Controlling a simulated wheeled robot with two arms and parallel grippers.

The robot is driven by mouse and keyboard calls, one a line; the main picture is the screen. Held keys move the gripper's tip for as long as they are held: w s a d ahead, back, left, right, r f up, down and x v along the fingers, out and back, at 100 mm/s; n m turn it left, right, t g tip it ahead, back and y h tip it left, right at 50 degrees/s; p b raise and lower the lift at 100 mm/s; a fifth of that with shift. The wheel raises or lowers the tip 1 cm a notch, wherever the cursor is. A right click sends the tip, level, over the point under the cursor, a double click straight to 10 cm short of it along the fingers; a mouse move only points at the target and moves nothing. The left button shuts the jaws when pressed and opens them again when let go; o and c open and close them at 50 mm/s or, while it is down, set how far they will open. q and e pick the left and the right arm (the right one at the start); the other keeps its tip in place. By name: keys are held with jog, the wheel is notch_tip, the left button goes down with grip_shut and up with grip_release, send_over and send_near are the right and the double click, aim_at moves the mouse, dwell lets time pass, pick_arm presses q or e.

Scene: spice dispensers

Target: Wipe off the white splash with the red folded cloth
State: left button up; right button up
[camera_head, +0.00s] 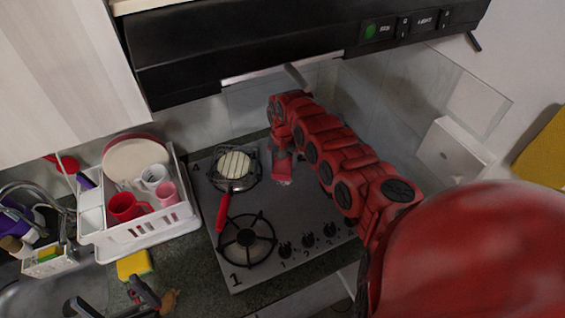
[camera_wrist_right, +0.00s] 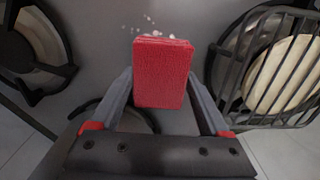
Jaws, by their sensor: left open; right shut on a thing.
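The red folded cloth (camera_wrist_right: 162,72) is gripped between the two fingers of my right gripper (camera_wrist_right: 165,100) in the right wrist view. The white splash (camera_wrist_right: 150,20) shows as small white spots on the grey stovetop just beyond the cloth's far edge, partly hidden by it. In the head view my right arm reaches over the stove, with the right gripper (camera_head: 283,170) low over the middle of the hob. A few white specks show by its tip.
A grill pan (camera_head: 234,166) with a pale slice and red handle sits on the back-left burner, beside my right gripper. A white dish rack (camera_head: 140,235) with plates and mugs stands left of the stove (camera_head: 215,255). A yellow sponge (camera_head: 134,264) lies in front. The black hood hangs above.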

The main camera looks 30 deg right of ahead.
jog(key=shift+f+b, duration=0.6)
jog(key=shift+f, duration=0.5)
dwell(0.6)
jog(key=shift+r, duration=0.1)
